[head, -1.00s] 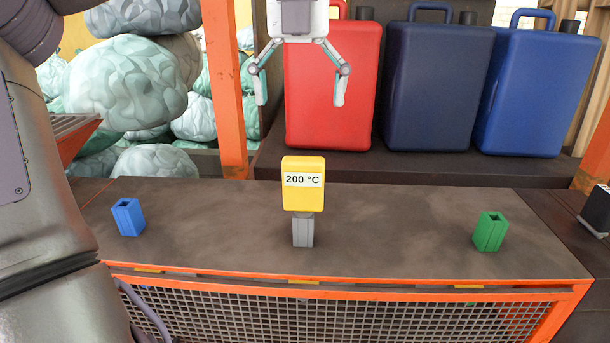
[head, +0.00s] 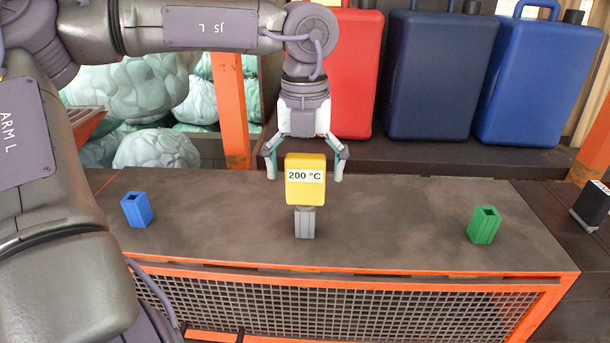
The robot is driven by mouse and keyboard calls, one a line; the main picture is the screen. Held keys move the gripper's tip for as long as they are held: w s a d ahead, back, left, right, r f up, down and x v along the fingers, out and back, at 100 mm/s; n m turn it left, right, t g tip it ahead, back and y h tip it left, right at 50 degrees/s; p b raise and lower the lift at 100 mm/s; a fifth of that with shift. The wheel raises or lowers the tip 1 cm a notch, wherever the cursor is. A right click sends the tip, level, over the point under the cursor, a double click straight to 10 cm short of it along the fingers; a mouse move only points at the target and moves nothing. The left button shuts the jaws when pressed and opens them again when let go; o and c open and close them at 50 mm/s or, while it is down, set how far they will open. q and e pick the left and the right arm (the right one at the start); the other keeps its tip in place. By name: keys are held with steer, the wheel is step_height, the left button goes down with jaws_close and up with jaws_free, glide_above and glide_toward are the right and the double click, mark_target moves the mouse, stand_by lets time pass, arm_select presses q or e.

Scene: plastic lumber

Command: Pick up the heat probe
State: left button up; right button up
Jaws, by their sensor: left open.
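The heat probe (head: 305,189) is yellow with a white label reading 200 °C. It stands upright in a small grey holder (head: 305,224) at the middle of the table. My left gripper (head: 304,175) points down over the probe's top. Its fingers are open, one to each side of the upper part of the probe. I cannot tell whether they touch it or stand slightly behind it. The probe's lower end is hidden in the holder. My right gripper is not in view.
A blue holder (head: 137,210) stands at the table's left and a green one (head: 484,225) at its right, both apparently empty. Red (head: 352,70), navy (head: 436,78) and blue (head: 536,84) canisters stand behind. An orange post (head: 231,115) rises at the back left. The dark tabletop (head: 400,215) is otherwise clear.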

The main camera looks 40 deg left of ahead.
arm_select(q)
steer(key=shift+d, duration=0.1)
steer(key=c, duration=1.3)
step_height(320, 180, up, 8)
steer(key=shift+f+b, duration=0.1)
steer(key=shift+b, duration=1.15)
step_height(320, 180, up, 3)
steer(key=shift+r, duration=0.1)
steer(key=shift+r+p, duration=3.3)
steer(key=shift+p, duration=0.1)
